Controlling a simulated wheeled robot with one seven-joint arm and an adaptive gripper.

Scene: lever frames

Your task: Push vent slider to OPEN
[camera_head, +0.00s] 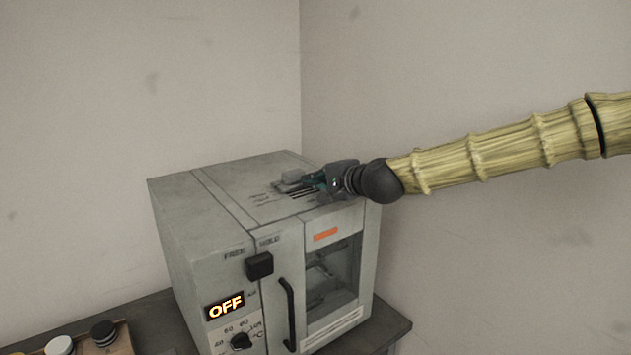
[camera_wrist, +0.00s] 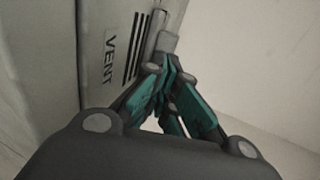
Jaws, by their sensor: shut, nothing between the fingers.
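The vent slider (camera_head: 291,178) is a small grey block on top of the grey oven (camera_head: 180,215), near its back right. In the wrist view the slider (camera_wrist: 166,42) sits beside dark vent slots and the word VENT (camera_wrist: 111,60). My gripper (camera_head: 309,182) is low over the oven top, just right of the slider. Its teal fingers (camera_wrist: 168,66) are shut and empty, with the tips at the slider's near end. I cannot tell whether they touch it. The gripper partly hides the vent area in the head view.
The oven front has a black latch knob (camera_head: 260,266), a door handle (camera_head: 287,314), a display reading OFF (camera_head: 225,306) and a dial (camera_head: 241,342). A tray with round-topped items (camera_head: 103,333) is at lower left. Walls stand behind and to the right.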

